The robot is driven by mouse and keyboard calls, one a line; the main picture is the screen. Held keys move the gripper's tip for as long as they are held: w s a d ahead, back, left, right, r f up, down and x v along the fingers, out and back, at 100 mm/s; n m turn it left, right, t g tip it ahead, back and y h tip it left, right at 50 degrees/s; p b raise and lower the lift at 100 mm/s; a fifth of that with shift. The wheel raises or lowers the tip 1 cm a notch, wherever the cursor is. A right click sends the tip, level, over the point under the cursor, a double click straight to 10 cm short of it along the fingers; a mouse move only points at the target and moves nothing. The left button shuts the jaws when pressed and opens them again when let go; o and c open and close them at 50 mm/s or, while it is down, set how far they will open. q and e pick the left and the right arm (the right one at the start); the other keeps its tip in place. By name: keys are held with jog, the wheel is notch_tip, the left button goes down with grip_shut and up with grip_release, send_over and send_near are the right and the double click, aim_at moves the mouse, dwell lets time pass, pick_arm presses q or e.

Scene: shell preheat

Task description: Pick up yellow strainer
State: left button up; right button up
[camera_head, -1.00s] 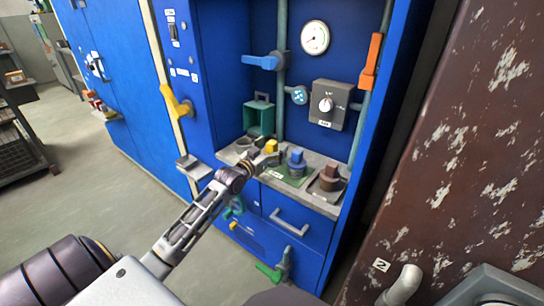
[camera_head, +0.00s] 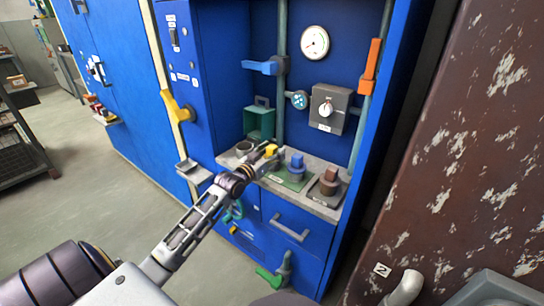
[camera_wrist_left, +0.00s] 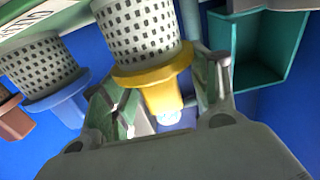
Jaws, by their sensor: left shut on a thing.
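The yellow strainer shows its yellow handle (camera_head: 271,150) at my left gripper (camera_head: 264,158) on the grey shelf in the head view. In the left wrist view the yellow strainer (camera_wrist_left: 155,75) has a yellow flange and handle and a grey perforated basket. My left gripper (camera_wrist_left: 165,100) is shut on the yellow handle, with one finger on each side. The basket's far end is cut off by the frame. My right gripper is not in view.
A blue strainer (camera_head: 296,165) and a brown strainer (camera_head: 329,180) stand to the right on the shelf (camera_head: 318,205). A teal box (camera_head: 259,123) is behind. Valve handles and a gauge (camera_head: 314,42) are on the cabinet above.

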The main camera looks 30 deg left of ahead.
pick_arm(q)
jog(key=shift+r, duration=0.5)
notch_tip(320, 180, up, 8)
jog(key=p, duration=0.2)
jog(key=shift+f+p, duration=0.15)
jog(key=shift+p, duration=0.25)
jog(key=shift+r, duration=0.7)
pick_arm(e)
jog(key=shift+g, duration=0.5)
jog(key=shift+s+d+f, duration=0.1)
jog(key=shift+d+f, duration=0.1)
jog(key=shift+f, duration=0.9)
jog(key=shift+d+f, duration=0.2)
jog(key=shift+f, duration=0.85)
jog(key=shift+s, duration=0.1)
